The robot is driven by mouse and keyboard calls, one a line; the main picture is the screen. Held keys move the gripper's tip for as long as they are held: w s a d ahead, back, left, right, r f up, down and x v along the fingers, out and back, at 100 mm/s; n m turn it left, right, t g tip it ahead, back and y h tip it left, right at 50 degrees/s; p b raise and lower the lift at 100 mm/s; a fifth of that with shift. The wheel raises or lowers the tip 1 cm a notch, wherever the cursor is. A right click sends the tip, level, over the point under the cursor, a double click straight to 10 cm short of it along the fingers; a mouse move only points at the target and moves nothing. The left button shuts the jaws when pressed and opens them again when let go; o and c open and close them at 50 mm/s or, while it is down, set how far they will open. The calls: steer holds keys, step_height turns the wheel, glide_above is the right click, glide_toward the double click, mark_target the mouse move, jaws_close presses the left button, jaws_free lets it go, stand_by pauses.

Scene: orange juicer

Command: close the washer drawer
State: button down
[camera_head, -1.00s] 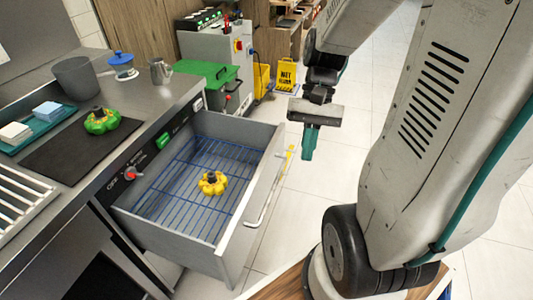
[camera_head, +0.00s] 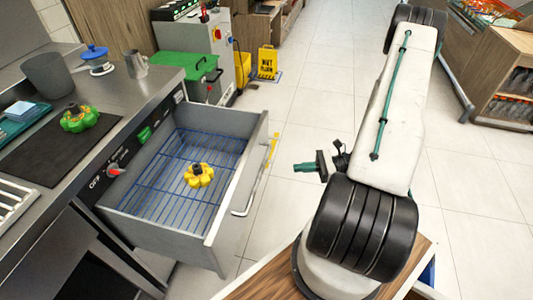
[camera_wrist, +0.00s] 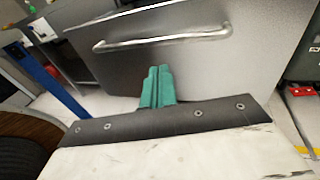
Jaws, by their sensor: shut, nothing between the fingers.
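The washer drawer (camera_head: 222,215) is pulled far out of the steel counter. A blue wire rack and a yellow pepper-shaped thing (camera_head: 199,175) lie inside it. Its front with the bar handle (camera_head: 247,185) faces right in the head view. The handle (camera_wrist: 160,36) and grey drawer front (camera_wrist: 215,70) fill the upper wrist view. My gripper (camera_head: 298,168), with teal fingers, is shut and empty to the right of the drawer front, apart from it in the head view. In the wrist view its fingers (camera_wrist: 157,75) point at the drawer front, below the handle.
On the counter are a green pepper-shaped thing (camera_head: 79,118) on a dark mat, a grey bucket (camera_head: 48,74), a blue-lidded jar (camera_head: 96,58) and a metal jug (camera_head: 136,64). A red knob (camera_head: 114,170) is on the counter front. Tiled floor right of the drawer is clear.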

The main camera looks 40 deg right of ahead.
step_height(320, 180, down, 4)
steer(key=w+d+r+m+t+h, duration=0.1)
steer(key=w+d+m+t+h, duration=0.1)
steer(key=d+m+t, duration=0.1)
steer(key=t+h, duration=0.1)
glide_toward(258, 151)
steer(key=x, duration=0.6)
steer(key=shift+w+a+f, duration=0.1)
steer(key=shift+w+f, duration=0.1)
steer(key=shift+w, duration=0.2)
steer(key=shift+w+a, duration=0.1)
